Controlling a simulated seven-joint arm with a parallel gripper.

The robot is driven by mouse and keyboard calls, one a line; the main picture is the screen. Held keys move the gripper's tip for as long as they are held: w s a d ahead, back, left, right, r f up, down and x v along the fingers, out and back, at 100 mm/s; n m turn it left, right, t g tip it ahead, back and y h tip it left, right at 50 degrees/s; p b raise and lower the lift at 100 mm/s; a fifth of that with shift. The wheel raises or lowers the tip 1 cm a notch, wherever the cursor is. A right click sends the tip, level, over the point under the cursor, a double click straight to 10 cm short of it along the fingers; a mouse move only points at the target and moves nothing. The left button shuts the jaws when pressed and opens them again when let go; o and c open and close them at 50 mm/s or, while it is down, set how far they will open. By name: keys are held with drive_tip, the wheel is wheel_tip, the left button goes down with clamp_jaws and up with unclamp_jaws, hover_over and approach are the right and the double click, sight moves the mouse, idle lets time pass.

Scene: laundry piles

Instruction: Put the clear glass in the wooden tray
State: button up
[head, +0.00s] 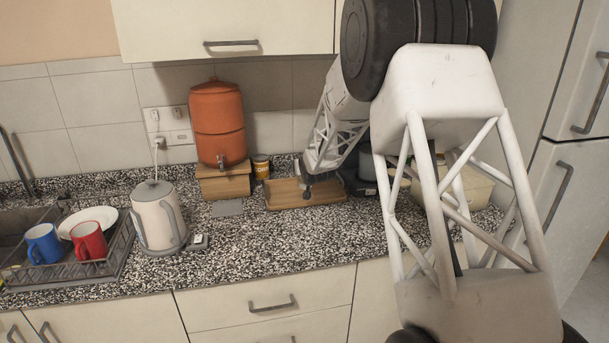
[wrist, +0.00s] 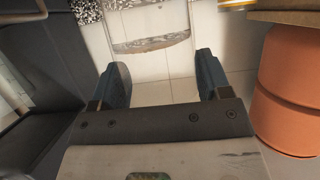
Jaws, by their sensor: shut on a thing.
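The wooden tray (head: 283,206) lies on the granite counter against the back wall in the head view. My gripper (head: 307,182) is low over the tray, partly hidden by my own arm links. In the wrist view my gripper (wrist: 160,65) has its two dark fingers apart, with the clear glass (wrist: 151,43) between them. The glass shows mainly as a curved band with speckled reflections. It is hard to make out in the head view, and I cannot tell whether it touches the tray.
An orange dispenser (head: 218,122) on a wooden stand (head: 224,183) and a small can (head: 261,167) are left of the tray. A white kettle (head: 158,215) and a dish rack (head: 110,262) are further left. The counter in front of the tray is clear.

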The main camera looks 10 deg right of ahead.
drive_tip(key=shift+f, duration=0.1)
drive_tip(key=shift+f, duration=1.6)
drive_tip(key=shift+f, duration=0.15)
drive_tip(key=o, duration=1.2)
drive_tip(key=shift+v, duration=1.1)
drive_tip(key=v, duration=1)
drive_tip(key=shift+w, duration=0.1)
